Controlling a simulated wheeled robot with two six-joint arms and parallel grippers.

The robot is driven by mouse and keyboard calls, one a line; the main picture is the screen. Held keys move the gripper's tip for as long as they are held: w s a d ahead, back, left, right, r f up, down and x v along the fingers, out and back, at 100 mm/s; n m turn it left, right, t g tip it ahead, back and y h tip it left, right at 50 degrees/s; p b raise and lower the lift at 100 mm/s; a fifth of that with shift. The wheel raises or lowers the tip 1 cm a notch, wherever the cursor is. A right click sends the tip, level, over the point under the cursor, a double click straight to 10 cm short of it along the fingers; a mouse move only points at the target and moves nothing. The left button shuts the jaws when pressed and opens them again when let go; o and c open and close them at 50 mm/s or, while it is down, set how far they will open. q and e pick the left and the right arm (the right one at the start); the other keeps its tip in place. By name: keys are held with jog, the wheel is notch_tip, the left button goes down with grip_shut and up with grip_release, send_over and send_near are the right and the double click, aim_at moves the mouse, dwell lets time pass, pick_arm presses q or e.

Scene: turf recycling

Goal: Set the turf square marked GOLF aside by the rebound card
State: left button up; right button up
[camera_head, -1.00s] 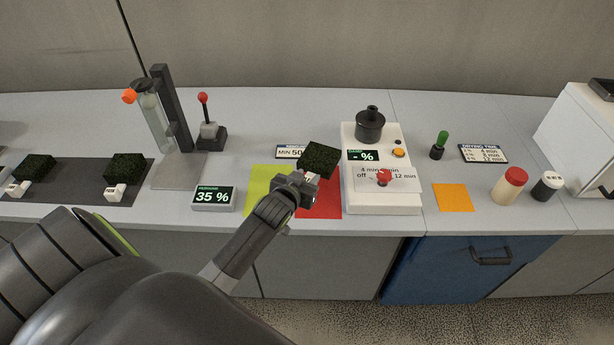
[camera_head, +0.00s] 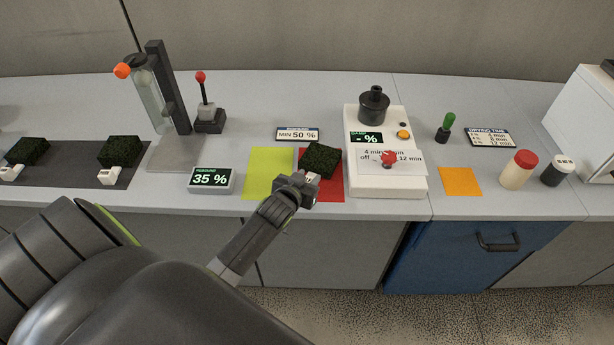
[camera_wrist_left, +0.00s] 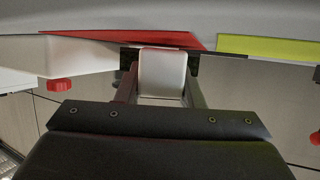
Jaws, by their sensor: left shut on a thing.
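My left gripper (camera_head: 308,181) is shut on the white tab (camera_wrist_left: 162,75) of a dark green turf square (camera_head: 320,160). The turf square is over the back of the red mat; I cannot tell whether it touches it. No GOLF marking is legible on it. The rebound card (camera_head: 297,135), reading MIN 50 %, lies behind the yellow-green and red mats. In the left wrist view the tab sits between both fingers, with little of the turf visible behind it. My right gripper is not in view.
Two more turf squares with white tabs, one on the far left (camera_head: 26,151) and one nearer (camera_head: 119,151), rest on a dark strip. A 35 % display (camera_head: 211,180) stands left of the yellow-green mat (camera_head: 268,173). A white device (camera_head: 390,182) stands close right of the red mat (camera_head: 332,190).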

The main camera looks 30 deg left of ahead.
pick_arm(q)
jog(key=shift+f, duration=0.45)
dwell(0.4)
jog(key=o, duration=1.4)
jog(key=b+v, duration=0.1)
jog(key=v, duration=1.6)
jog(key=shift+s, duration=0.25)
